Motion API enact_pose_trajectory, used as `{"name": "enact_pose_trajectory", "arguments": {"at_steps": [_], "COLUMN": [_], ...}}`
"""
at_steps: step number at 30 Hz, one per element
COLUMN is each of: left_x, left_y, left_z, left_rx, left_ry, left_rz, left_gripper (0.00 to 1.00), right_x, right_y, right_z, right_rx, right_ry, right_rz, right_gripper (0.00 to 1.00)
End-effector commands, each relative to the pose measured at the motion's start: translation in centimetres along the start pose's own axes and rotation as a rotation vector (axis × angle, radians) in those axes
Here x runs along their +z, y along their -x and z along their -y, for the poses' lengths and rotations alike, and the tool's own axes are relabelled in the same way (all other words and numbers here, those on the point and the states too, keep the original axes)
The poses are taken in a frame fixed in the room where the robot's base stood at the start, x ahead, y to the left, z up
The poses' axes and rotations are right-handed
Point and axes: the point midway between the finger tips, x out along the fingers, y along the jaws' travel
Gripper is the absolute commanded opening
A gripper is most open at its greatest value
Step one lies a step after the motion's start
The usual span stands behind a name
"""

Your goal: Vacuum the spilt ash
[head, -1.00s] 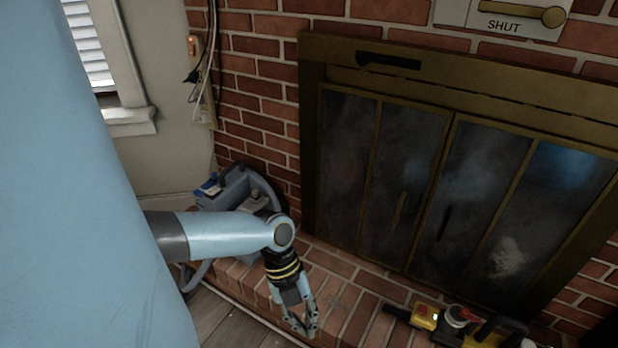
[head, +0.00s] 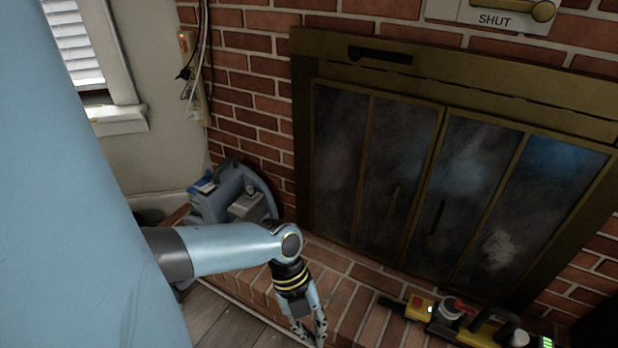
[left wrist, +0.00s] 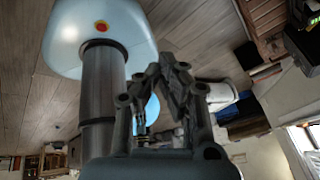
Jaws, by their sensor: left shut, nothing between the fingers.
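A yellow and black handheld vacuum (head: 482,330) with a red part and a green light lies on the brick hearth at the lower right of the head view. A faint greyish patch on the hearth bricks (head: 338,300) may be ash; I cannot tell for sure. My left gripper (head: 310,338) is shut and empty, pointing down over the hearth's front, left of the vacuum and apart from it. Its closed fingers also show in the left wrist view (left wrist: 176,82). My right gripper is not in view.
The fireplace's glass doors (head: 400,190) are closed behind the hearth. A grey-blue machine (head: 232,195) stands at the hearth's left end. A wall outlet with cables (head: 188,50) is above it. A "SHUT" plate with a brass lever (head: 495,14) is at the top.

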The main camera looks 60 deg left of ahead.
Motion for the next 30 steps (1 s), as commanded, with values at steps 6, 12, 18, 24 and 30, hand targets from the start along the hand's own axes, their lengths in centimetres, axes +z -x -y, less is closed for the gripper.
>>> {"name": "enact_pose_trajectory", "arguments": {"at_steps": [6,12,18,24,30], "left_x": [-0.7,-1.2,-1.9,-2.4,-3.0], "left_y": [-0.3,-0.6,-1.0,-1.3,-1.6], "left_z": [0.4,0.7,1.0,1.2,1.6], "left_rx": [-0.001,-0.001,-0.001,-0.001,-0.001], "left_ry": [-0.001,-0.001,-0.001,-0.001,0.000], "left_rz": [-0.001,0.000,0.000,0.001,0.000], "left_gripper": [0.00,0.00,0.00,0.00,0.00], "right_x": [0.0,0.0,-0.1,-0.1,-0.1], "right_y": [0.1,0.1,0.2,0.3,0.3], "right_z": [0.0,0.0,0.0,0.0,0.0], "right_rx": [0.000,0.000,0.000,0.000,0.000], "right_ry": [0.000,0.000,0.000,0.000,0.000], "right_rz": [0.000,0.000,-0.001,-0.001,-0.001], "right_gripper": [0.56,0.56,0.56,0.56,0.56]}}
